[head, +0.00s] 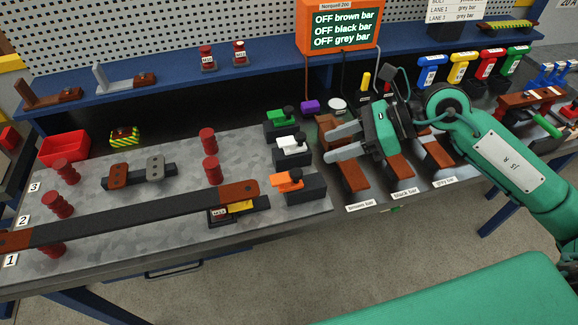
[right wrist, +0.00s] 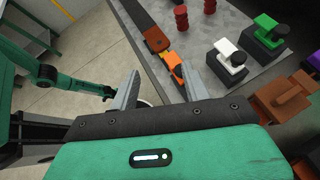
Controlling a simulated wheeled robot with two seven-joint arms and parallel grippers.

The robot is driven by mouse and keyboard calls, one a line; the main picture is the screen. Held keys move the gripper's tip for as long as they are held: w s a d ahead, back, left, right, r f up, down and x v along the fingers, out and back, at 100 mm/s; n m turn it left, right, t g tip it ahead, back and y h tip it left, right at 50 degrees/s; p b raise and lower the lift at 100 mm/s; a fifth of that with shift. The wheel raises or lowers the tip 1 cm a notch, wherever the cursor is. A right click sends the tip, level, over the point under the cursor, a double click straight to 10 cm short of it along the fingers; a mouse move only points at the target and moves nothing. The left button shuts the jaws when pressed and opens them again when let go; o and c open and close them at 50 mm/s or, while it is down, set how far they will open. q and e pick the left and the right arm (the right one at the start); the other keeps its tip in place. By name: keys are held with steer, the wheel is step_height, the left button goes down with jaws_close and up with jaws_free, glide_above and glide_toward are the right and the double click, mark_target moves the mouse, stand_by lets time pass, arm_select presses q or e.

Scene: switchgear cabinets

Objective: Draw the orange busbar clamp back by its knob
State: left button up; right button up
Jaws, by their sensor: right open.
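The orange busbar clamp (head: 285,182) sits on a dark block at the front right of the grey metal plate, with a black knob (head: 296,174) on top.
A white clamp (head: 290,143) and a green clamp (head: 280,117) stand in a row behind the orange one. Red posts (head: 211,170) stand on the plate. A display (head: 340,30) reads OFF for three bars.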

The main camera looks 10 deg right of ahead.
steer(key=d+f+h, duration=0.1)
steer(key=d+h, duration=0.2)
steer(key=p, duration=0.4)
glide_toward(297, 172)
steer(key=shift+n, duration=0.4)
steer(key=x, duration=0.7)
steer(key=shift+w+a, duration=0.1)
steer(key=shift+w, duration=0.05)
arm_select(q)
steer(key=shift+w+a+r, duration=0.1)
steer(key=shift+a+r, duration=0.15)
steer(key=shift+r, duration=0.85)
steer(key=shift+a+r, duration=0.25)
steer(key=shift+r, duration=0.85)
arm_select(e)
steer(key=shift+x, duration=0.75)
steer(key=shift+f, duration=0.1)
steer(key=shift+c, duration=0.2)
